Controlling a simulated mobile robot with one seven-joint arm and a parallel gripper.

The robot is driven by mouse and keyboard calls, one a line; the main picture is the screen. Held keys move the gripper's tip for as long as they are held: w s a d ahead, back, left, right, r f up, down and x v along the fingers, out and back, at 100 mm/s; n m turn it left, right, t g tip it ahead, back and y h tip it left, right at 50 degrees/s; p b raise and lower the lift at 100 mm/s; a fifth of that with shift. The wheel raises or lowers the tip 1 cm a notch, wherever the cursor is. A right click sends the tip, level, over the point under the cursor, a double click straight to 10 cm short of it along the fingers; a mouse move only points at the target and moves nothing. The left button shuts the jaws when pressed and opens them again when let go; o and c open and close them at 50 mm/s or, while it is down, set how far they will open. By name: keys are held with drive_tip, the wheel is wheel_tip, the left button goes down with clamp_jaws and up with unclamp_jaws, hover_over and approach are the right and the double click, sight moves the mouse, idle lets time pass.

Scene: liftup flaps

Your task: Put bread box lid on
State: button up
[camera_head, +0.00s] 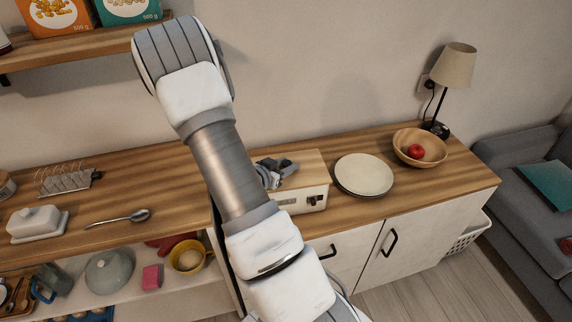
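The bread box (314,197) is a cream box with a dark fitting on its front, standing on the wooden counter right of my arm. A light wooden panel (312,168), apparently the lid, shows at its top. I cannot tell whether the panel rests fully on the box. My gripper (281,173) is dark and small, seen over the panel's left part. My arm hides the left side of the box. The fingertips are too small and overlapped to tell whether they are open, or touch the panel.
A round cream plate (364,174) stands close right of the box. Beyond it are a wooden bowl (420,148) with a red apple (416,152) and a lamp (453,68). Left are a spoon (121,218), toast rack (66,182) and butter dish (37,224). A shelf (75,45) hangs upper left.

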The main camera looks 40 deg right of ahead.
drive_tip(key=shift+o, duration=1.3)
drive_tip(key=shift+r, duration=0.1)
